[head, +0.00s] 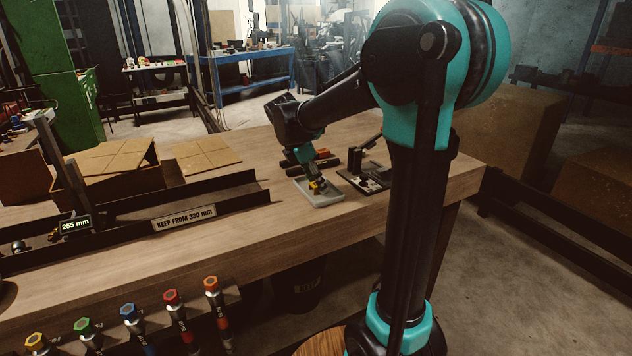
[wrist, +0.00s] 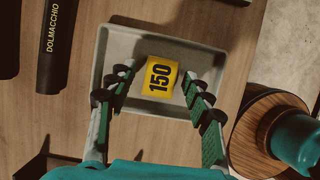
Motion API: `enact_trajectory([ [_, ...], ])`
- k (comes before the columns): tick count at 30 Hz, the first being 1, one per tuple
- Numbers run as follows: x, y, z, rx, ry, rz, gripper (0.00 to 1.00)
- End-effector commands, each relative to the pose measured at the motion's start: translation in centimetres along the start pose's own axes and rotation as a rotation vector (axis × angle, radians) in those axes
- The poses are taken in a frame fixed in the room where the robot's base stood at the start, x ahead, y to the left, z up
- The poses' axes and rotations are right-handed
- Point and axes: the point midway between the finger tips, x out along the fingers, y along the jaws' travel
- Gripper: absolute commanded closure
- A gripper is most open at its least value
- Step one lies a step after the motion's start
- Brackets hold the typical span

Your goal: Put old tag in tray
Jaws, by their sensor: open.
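The old tag is a small yellow plate with "150" on it (wrist: 160,75). In the wrist view it shows inside the outline of the grey tray (wrist: 200,52), between my fingers. My gripper (wrist: 157,79) is open, with a finger on each side of the tag and a visible gap at each side. In the head view my gripper (head: 315,184) points down over the tray (head: 326,201), and a bit of yellow shows at its fingertips. I cannot tell whether the tag rests fully on the tray floor.
A dark bar marked DOLMACCHIO (wrist: 57,45) lies left of the tray in the wrist view. A black fixture (head: 368,178) stands right of the tray in the head view. A long dark rail with a "KEEP FROM 330 mm" sign (head: 184,219) is to the left. Bench wood shows around the tray.

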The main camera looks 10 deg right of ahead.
Motion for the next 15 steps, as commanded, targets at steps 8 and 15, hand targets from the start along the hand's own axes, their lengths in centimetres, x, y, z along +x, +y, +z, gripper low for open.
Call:
enact_trajectory([
  [8,-2.2,0.0,0.1,-0.002,0.0,0.001,0.49],
  [15,-7.2,0.0,0.1,-0.002,0.0,0.0,0.49],
])
